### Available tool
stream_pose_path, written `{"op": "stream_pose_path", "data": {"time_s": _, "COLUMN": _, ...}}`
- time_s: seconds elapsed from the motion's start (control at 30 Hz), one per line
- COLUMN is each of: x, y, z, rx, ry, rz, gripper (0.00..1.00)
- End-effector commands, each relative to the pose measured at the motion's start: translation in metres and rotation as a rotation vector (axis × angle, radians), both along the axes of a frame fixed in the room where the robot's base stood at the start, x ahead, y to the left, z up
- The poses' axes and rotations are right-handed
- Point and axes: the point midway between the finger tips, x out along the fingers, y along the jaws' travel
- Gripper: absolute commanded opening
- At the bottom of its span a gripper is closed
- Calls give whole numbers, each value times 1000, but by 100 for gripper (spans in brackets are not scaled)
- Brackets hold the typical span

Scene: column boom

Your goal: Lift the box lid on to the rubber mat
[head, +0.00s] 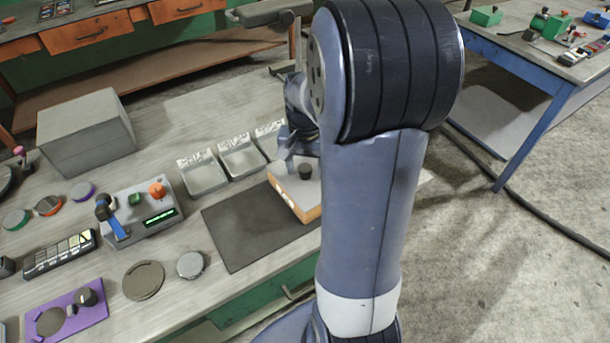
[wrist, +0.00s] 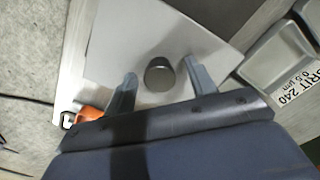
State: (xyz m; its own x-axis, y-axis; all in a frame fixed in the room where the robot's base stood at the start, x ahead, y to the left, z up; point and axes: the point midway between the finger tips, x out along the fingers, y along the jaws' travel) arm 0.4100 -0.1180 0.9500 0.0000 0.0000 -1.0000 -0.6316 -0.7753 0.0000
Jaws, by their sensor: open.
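The box lid (head: 290,183) is a pale flat plate with a dark round knob (head: 305,171) on top. It lies on a low box with an orange side (head: 312,214), at the right end of the dark rubber mat (head: 245,228). My gripper (head: 298,160) is over the lid, pointing down, partly hidden by my arm. In the wrist view, the lid (wrist: 125,40) fills the middle, and the knob (wrist: 159,74) shows between the two open fingers, with a gap on each side. The mat's visible surface is bare.
Several open metal trays (head: 205,177) with labels stand behind the mat. A control box (head: 140,212) with knobs is to its left, and a large grey box (head: 86,135) is farther back. Round discs lie at the front left. The bench ends just right of the lid.

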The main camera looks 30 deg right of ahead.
Motion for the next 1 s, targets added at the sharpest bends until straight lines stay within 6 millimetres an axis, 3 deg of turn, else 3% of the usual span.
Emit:
{"op": "stream_pose_path", "data": {"time_s": 0.13, "x": 0, "y": 0, "z": 0, "rx": 0, "ry": 0, "rz": 0, "gripper": 54}}
{"op": "stream_pose_path", "data": {"time_s": 0.73, "x": 0, "y": 0, "z": 0, "rx": 0, "ry": 0, "rz": 0, "gripper": 5}}
{"op": "stream_pose_path", "data": {"time_s": 1.0, "x": 0, "y": 0, "z": 4, "rx": 0, "ry": -2, "rz": 0, "gripper": 4}}
